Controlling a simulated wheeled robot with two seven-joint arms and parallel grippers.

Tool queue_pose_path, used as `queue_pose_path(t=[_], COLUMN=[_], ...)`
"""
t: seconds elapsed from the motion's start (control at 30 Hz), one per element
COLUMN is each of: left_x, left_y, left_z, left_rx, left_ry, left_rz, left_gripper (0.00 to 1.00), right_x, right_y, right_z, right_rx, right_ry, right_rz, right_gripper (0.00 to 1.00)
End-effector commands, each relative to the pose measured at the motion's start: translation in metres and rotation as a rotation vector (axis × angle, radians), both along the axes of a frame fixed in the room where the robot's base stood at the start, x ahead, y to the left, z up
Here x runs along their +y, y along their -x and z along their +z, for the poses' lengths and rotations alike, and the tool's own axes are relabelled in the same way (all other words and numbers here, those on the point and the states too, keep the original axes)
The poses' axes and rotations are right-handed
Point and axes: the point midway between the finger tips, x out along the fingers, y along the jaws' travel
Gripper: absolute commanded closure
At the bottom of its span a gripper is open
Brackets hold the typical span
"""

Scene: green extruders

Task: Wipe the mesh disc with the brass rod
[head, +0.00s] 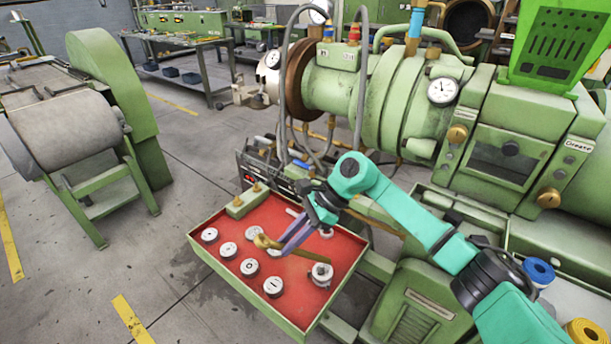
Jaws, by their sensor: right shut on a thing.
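The brass rod (263,241) is a golden bar with a thicker left end, held low over the red tray and slanting down to the right. My right gripper (288,248) reaches in from the right on a teal arm and is shut on the rod. Several round pale discs lie in the tray, including one at the front middle (273,286) and a larger, taller one (321,274) at the right. They are too small to tell which is the mesh disc. Contact between rod and any disc cannot be told. My left gripper is out of view.
The red tray (228,272) has a raised green rim and stands in front of the green extruder (400,105). A green roller machine (70,130) stands at the left. Blue (538,272) and yellow (586,332) rolls are at the right. Open grey floor lies left of the tray.

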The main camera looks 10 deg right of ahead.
Motion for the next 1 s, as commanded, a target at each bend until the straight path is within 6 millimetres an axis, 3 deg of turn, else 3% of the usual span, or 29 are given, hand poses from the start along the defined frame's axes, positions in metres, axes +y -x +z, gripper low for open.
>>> queue_pose_path(t=[0.03,0.27,0.5,0.67,1.0], left_x=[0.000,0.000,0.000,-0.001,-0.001], left_y=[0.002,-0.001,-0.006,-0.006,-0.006], left_z=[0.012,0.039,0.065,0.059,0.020], left_rx=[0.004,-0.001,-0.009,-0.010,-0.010], left_ry=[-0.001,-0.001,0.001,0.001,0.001], left_rz=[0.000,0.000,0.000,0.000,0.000], left_gripper=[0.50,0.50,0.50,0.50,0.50], right_x=[-0.001,-0.012,-0.046,-0.056,-0.055], right_y=[-0.005,-0.042,-0.078,-0.085,-0.085], right_z=[0.012,0.045,0.070,0.063,0.019], right_rx=[0.004,-0.038,-0.160,-0.194,-0.193], right_ry=[-0.044,-0.257,-0.435,-0.466,-0.464], right_rz=[-0.089,-0.527,-0.898,-0.963,-0.958], right_gripper=[1.00,1.00,1.00,1.00,1.00])
